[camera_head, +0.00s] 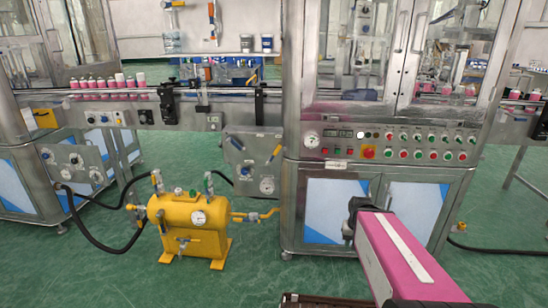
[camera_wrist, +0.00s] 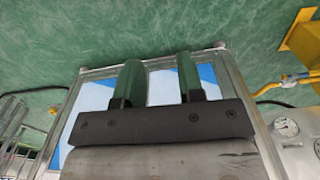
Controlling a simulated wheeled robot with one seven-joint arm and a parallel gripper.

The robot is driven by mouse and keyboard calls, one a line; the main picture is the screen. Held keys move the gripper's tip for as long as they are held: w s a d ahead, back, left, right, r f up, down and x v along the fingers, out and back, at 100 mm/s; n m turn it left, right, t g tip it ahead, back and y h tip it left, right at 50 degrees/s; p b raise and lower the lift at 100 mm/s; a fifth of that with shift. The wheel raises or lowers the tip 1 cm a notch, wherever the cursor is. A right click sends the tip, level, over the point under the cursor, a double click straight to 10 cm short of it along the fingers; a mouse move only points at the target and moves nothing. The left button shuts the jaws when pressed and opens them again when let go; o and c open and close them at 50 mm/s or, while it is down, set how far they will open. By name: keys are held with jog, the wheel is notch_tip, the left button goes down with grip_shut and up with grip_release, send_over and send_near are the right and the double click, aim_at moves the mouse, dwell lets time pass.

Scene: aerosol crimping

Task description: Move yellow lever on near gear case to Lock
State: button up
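A grey metal case (camera_head: 254,172) hangs between the two machine cabinets in the head view; I take it for the near gear case. It has a yellow lever (camera_head: 274,153) slanting at its upper right, a blue-handled lever (camera_head: 236,143) at its upper left and a round gauge below. The lever's lock marking is too small to read. In the wrist view my gripper (camera_wrist: 160,82) shows two dark green fingers, apart with nothing between them, in front of the cabinet's blue-and-white doors. In the head view my pink arm reaches in from the lower right, clear of the lever.
A yellow tank (camera_head: 190,225) with hoses stands on the green floor left of the large cabinet (camera_head: 290,205). A yellow pipe (camera_head: 255,215) runs from it toward the cabinet. A conveyor with pink bottles (camera_head: 105,84) passes above. The floor in front is mostly clear.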

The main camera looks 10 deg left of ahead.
jog(key=shift+w+a, duration=0.1)
grip_shut()
jog(key=y, duration=2.4)
send_near(274, 154)
jog(key=w+d+r+v, duration=0.1)
jog(key=r+v, duration=0.1)
jog(key=v, duration=1.6)
jog(key=x, duration=2.4)
jog(key=shift+s+g, duration=0.2)
jog(key=shift+g, duration=0.2)
